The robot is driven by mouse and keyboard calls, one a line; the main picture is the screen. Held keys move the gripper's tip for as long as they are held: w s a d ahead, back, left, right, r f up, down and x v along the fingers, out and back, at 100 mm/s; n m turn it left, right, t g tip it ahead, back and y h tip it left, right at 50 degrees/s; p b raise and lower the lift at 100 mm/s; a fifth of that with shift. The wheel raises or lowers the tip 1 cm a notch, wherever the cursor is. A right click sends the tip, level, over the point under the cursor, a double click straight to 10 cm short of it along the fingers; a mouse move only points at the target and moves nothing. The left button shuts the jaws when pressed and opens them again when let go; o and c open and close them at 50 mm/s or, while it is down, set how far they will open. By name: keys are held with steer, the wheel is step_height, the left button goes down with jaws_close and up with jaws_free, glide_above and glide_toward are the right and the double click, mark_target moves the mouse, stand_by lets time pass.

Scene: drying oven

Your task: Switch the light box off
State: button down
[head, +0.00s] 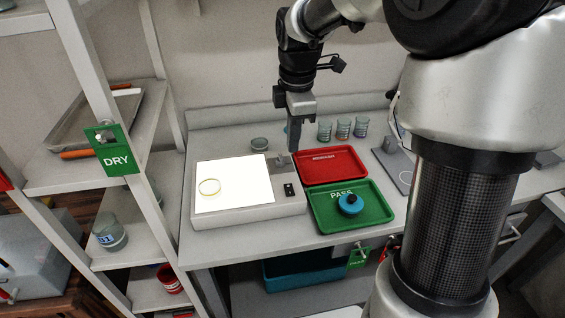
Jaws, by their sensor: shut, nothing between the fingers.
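The light box (260,213) lies on the table, left of the trays. Its white panel (235,195) glows brightly, so it is lit. My gripper (293,149) points down above the back right corner of the box, beyond the switch. It is shut and empty. I cannot tell its exact height over the box.
A red tray (345,160) and a green PASS tray (320,213) stand just right of the box. A blue round item (351,204) sits in the green tray. Several glass beakers (343,130) stand behind. A shelf rack (128,150) with a DRY sign is at left.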

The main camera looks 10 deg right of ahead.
steer(key=b, duration=0.2)
glide_toward(290, 186)
steer(key=f, duration=0.5)
steer(key=shift+w+a+f, duration=0.1)
steer(key=shift+w, duration=0.25)
steer(key=shift+w+f, duration=0.1)
steer(key=shift+f, duration=0.5)
steer(key=shift+f, duration=0.1)
steer(key=shift+f, duration=0.2)
